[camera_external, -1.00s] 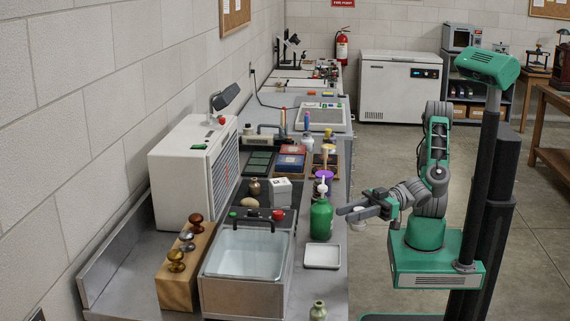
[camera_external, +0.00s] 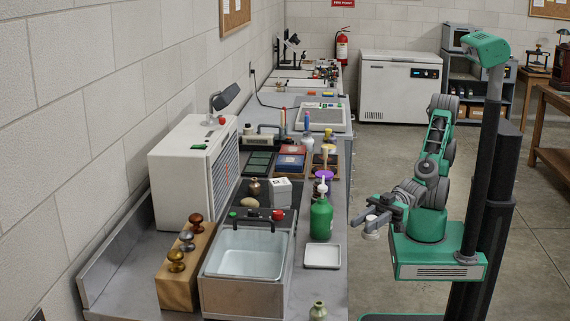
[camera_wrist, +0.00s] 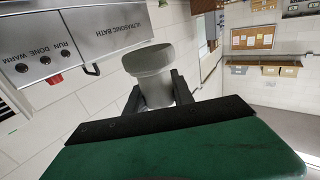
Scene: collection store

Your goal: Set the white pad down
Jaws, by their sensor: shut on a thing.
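The white pad (camera_external: 371,236) is a pale, round, knob-like piece with a wide flat head and a narrower stem. My gripper (camera_external: 365,220) is shut on it and holds it in the air, just right of the bench's edge. In the wrist view the pad (camera_wrist: 150,62) sits between the dark fingers of my gripper (camera_wrist: 158,98), gripped at the stem, its wide head beyond the fingertips. The fingers hide part of the stem.
A shallow white tray (camera_external: 322,265) lies on the bench left of my gripper. A green pump bottle (camera_external: 321,219) stands behind it, and a small bottle (camera_external: 317,311) in front. A water-filled basin (camera_external: 245,255) is farther left.

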